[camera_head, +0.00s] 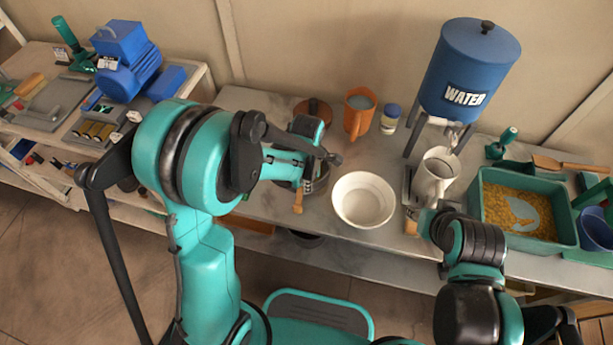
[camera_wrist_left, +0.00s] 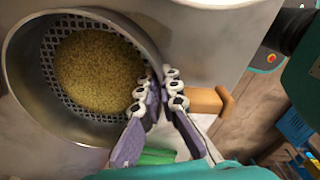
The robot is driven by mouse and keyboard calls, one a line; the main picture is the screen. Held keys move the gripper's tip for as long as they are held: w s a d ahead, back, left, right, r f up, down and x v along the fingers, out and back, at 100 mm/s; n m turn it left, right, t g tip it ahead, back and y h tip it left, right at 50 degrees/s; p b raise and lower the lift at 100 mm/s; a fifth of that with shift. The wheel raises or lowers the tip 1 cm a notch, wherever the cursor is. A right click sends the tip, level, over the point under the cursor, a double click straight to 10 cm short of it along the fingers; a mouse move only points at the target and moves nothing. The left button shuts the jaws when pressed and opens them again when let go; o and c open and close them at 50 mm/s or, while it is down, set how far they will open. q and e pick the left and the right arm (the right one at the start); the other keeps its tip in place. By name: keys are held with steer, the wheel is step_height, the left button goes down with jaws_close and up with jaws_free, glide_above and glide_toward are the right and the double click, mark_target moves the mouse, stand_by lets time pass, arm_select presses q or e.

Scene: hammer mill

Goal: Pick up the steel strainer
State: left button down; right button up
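The steel strainer (camera_wrist_left: 30,75) fills the left of the left wrist view, a round metal wall with a mesh bottom and yellow-brown grain (camera_wrist_left: 100,65) in it. My left gripper (camera_wrist_left: 158,88) has one finger inside the wall and one outside, close together on the rim. In the head view my left gripper (camera_head: 322,165) is over the strainer (camera_head: 313,188), largely hiding it. A wooden handle (camera_head: 298,203) sticks out towards the front; it also shows in the left wrist view (camera_wrist_left: 207,101). My right gripper (camera_head: 430,218) is by the white pitcher (camera_head: 434,172), its fingers mostly hidden.
A white bowl (camera_head: 363,199) stands right of the strainer. An orange mug (camera_head: 358,112) and a small jar (camera_head: 390,118) are behind it. The blue water tank (camera_head: 470,65) and a green tray of grain (camera_head: 520,205) are to the right. Bare tabletop (camera_head: 255,205) shows left of the strainer.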

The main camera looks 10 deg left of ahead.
arm_select(q)
steer(key=shift+r+p, duration=0.3)
steer(key=shift+r, duration=0.25)
steer(key=r, duration=0.1)
steer(key=r+p, duration=0.2)
steer(key=r, duration=0.1)
steer(key=shift+d, duration=0.35)
steer(key=d+r+p, duration=0.3)
steer(key=d+r, duration=0.3)
steer(key=d, duration=0.5)
arm_select(e)
step_height(320, 180, up, 6)
arm_select(q)
steer(key=shift+a+r+p, duration=0.1)
steer(key=shift+p, duration=0.2)
arm_select(e)
steer(key=shift+r, duration=0.1)
